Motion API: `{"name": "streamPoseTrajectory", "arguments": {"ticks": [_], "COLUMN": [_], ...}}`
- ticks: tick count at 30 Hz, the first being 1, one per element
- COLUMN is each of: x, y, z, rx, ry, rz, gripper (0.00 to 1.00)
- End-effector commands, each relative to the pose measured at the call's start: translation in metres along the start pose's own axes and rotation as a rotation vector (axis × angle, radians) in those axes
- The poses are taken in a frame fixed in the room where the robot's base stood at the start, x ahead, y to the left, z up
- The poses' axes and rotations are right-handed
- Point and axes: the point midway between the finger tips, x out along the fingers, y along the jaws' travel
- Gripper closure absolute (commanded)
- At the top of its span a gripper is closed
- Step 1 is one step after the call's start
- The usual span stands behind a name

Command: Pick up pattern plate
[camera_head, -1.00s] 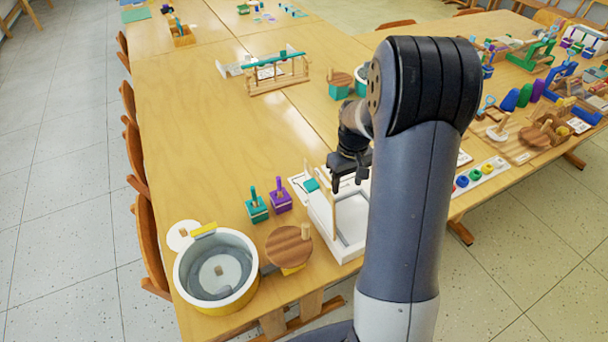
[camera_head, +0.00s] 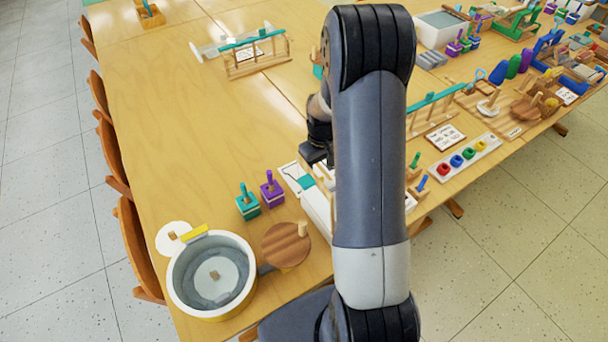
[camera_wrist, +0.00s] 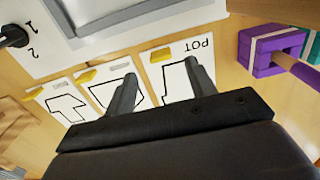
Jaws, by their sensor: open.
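Several white pattern plates with black outlines and yellow tabs lie side by side on the table in the wrist view: a left plate (camera_wrist: 56,103), a middle plate (camera_wrist: 106,90) and a right plate (camera_wrist: 172,84) lettered "POT". A white plate with a black outline also shows in the head view (camera_head: 292,174). My gripper (camera_wrist: 163,88) is open and empty, its two fingers apart over the middle and right plates. Whether the fingertips touch them I cannot tell. In the head view my gripper (camera_head: 317,160) is beside my arm, which hides part of the area.
A white board with a grey frame (camera_wrist: 130,14) lies beside the plates. A purple block with a handle (camera_head: 271,189) and a teal one (camera_head: 247,205) stand nearby. A round wooden disc (camera_head: 286,246) and a round tub (camera_head: 179,285) are nearer. The table's left half is mostly clear.

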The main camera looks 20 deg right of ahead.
Motion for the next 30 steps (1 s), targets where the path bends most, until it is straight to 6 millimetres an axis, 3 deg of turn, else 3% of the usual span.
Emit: {"name": "streamPoseTrajectory", "arguments": {"ticks": [9,19,30], "x": [0.039,0.044,0.043], "y": [-0.002,-0.002,-0.002], "z": [0.002,0.001,0.001], "rx": [0.0,0.0,0.0], "ry": [-0.002,0.0,0.0], "rz": [-0.001,0.0,0.0], "gripper": [0.47,0.48,0.78]}}
